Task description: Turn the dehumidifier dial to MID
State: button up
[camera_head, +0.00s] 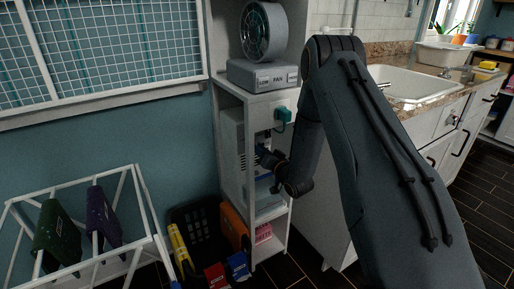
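The dehumidifier (233,138) looks to be the pale, slatted box in the narrow white shelf unit, below the fan. Its front is mostly hidden behind my wrist and gripper. The dial cannot be made out, and neither can any MID mark or the way the dial points. My gripper (260,149) is at the front of this box, with my arm coming in from the right. The fingers are small and dark here. I cannot tell whether they touch the dial or are open or shut.
A fan (263,32) on a grey base with labelled buttons stands above. A green plug (284,115) is on the shelf's side. A black crate (196,226) and boxes stand below left, beside a white drying rack (140,205). A sink counter (405,84) is at right.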

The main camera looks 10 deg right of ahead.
dwell(0.4)
jog(key=o, duration=1)
jog(key=shift+o, duration=0.2)
jog(key=v, duration=0.8)
jog(key=shift+w+a, duration=0.1)
